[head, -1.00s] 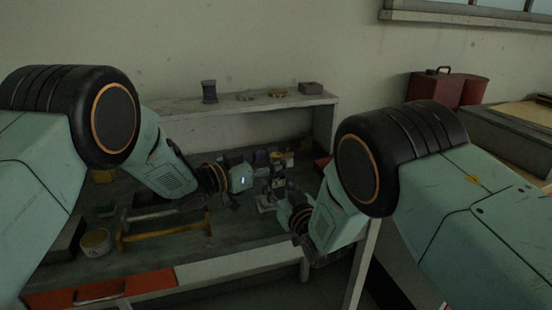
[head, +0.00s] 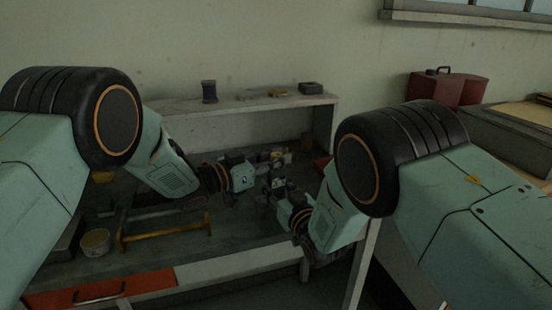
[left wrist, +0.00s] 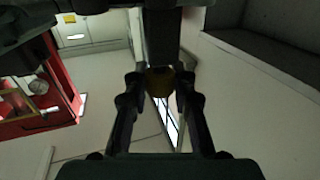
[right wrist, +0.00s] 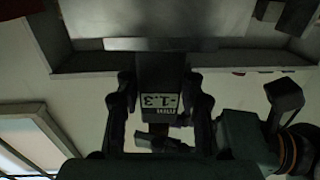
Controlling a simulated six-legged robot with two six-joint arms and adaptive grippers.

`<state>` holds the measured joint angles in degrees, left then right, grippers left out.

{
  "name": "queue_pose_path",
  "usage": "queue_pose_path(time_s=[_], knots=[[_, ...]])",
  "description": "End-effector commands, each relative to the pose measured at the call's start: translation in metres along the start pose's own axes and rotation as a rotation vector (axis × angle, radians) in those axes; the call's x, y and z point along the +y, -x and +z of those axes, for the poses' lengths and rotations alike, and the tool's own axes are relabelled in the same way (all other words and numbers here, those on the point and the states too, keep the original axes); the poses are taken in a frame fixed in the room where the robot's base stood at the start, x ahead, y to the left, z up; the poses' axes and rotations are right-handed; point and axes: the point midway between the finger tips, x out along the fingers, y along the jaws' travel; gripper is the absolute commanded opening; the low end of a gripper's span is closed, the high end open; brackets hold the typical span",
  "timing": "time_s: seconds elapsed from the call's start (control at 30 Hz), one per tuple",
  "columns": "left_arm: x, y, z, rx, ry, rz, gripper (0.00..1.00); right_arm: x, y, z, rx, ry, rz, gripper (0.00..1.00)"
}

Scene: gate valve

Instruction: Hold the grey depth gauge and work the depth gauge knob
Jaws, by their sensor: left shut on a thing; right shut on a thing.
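The grey depth gauge (right wrist: 160,78) stands between the fingertips of my right gripper (right wrist: 159,92) in the right wrist view. It is a dark grey body with a small pale display that appears upside down, and I think it reads -1.3. My right gripper is shut on this body. In the left wrist view, my left gripper (left wrist: 160,82) is shut on a yellow-brown depth gauge knob (left wrist: 160,76), below a dark grey bar. In the head view both grippers meet close together over the bench, and they hide most of the gauge.
The workbench (head: 200,248) carries a yellow frame-like tool (head: 165,232) and a pale tub (head: 95,242) at left. A raised shelf (head: 240,105) behind holds several small items. Red containers (head: 447,90) stand at right. A red cabinet (left wrist: 50,100) shows in the left wrist view.

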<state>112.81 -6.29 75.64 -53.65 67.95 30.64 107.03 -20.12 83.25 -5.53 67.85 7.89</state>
Motion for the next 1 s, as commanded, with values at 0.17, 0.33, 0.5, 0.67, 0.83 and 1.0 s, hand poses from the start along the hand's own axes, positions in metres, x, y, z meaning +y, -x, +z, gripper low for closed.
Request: queue_pose_path(time_s=[0.17,0.33,0.5,0.67,0.83,1.0], knots=[[0.0019,-0.001,-0.0005,0.002,0.0,-0.013,0.0,0.0001,0.0008,0.003,-0.008,-0.001,0.001,0.0],[0.0033,-0.0021,-0.0012,0.004,0.001,-0.095,0.0,0.0,0.0007,0.003,-0.008,-0.002,0.001,0.0],[0.0037,-0.0023,-0.0011,0.003,-0.001,-0.19,0.0,-0.0001,0.0006,0.003,-0.008,-0.001,0.001,0.0],[0.004,-0.0027,-0.0017,0.003,-0.003,-0.275,0.0,-0.0002,0.0006,0.003,-0.008,-0.001,0.0,0.0],[0.0036,-0.0026,-0.0015,0.003,-0.004,-0.353,0.0,-0.0004,0.0006,0.0031,-0.009,-0.001,0.0,0.0],[0.0026,-0.0014,-0.0013,0.002,-0.004,-0.395,0.0,-0.0005,0.0006,0.0032,-0.009,0.0,0.0,0.0]])
